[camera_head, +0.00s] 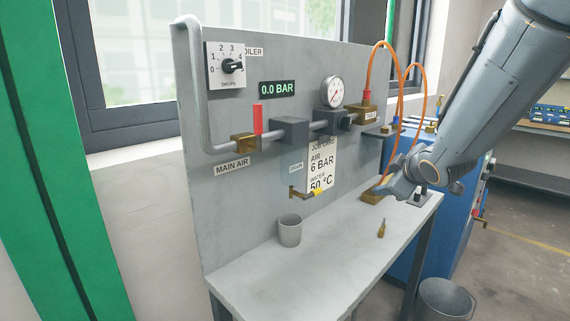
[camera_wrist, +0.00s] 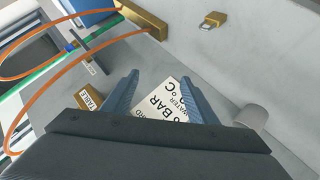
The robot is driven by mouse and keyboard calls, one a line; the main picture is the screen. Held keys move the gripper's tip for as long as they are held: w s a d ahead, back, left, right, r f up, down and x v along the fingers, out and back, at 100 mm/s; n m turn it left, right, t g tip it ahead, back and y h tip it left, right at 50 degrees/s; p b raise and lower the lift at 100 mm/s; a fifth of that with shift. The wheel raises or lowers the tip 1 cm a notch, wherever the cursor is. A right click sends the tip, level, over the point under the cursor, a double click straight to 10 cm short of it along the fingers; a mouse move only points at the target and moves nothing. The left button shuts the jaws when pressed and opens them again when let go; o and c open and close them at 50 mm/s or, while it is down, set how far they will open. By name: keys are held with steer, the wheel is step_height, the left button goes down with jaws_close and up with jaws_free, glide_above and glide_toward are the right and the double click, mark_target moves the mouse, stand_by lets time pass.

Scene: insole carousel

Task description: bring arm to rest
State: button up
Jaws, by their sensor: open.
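My gripper (camera_head: 392,183) hangs at the end of my grey arm on the right of the head view, over the far right part of the workbench (camera_head: 262,277). In the wrist view my gripper (camera_wrist: 166,88) has its two blue-grey fingers spread apart, with nothing between them. Behind the fingers is the white job card (camera_wrist: 158,116), partly covered by them. The head view shows the card (camera_head: 321,165) on the grey panel, reading air 6 bar and water 50 °C.
A grey cup (camera_head: 289,231) and a small brass piece (camera_head: 381,229) stand on the bench. The panel (camera_head: 235,195) carries a red-handled valve (camera_head: 257,122), a gauge (camera_head: 332,92) and a dial (camera_head: 231,66). Orange hoses (camera_head: 378,48) loop close to my arm. A bin (camera_head: 444,301) stands on the floor.

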steer(key=s+a+f+m+g+p, duration=0.1)
steer(key=s+a+f+m+g, duration=0.2)
steer(key=s, duration=0.7)
steer(key=s+a+f+m+g, duration=0.2)
steer(key=s+f+g, duration=0.3)
steer(key=s, duration=0.5)
steer(key=s+a+f+m+g+p, duration=0.1)
steer(key=s+a+f+m+g, duration=0.2)
steer(key=s, duration=0.8)
steer(key=shift+a+f+m+g+p, duration=0.35)
steer(key=shift+f+m, duration=0.2)
steer(key=shift+m, duration=0.55)
